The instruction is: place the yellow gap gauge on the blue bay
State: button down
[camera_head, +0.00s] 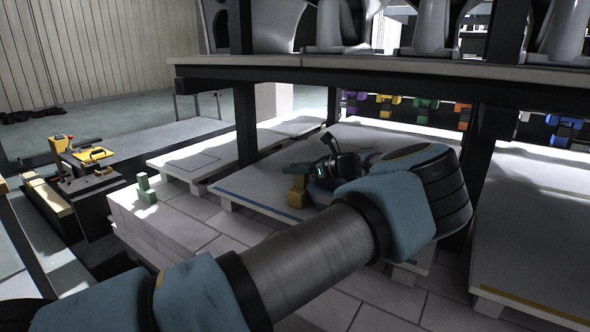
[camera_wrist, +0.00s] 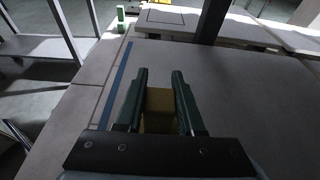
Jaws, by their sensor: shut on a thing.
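The yellow gap gauge (camera_head: 297,192) is a small block held in my gripper (camera_head: 302,172). In the wrist view the gauge (camera_wrist: 158,108) sits between the two dark green fingers of my gripper (camera_wrist: 159,74), which are shut on it. The blue bay is a pale grey slab (camera_head: 245,186) with a blue stripe along its near edge; the stripe runs left of the gripper in the wrist view (camera_wrist: 113,88). The gauge is over the slab, inside the stripe. I cannot tell whether its bottom touches the slab. My arm hides part of the bay.
A green gauge (camera_head: 147,189) stands on the brick deck at left. A dark post (camera_head: 245,125) and an upper shelf (camera_head: 370,78) with grey ware stand close by. Coloured pieces (camera_head: 428,104) line the back. Bare slab surrounds the gripper.

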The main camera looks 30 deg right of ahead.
jog(key=c, duration=0.5)
grip_release()
jog(key=shift+f, duration=0.1)
jog(key=v, duration=1.2)
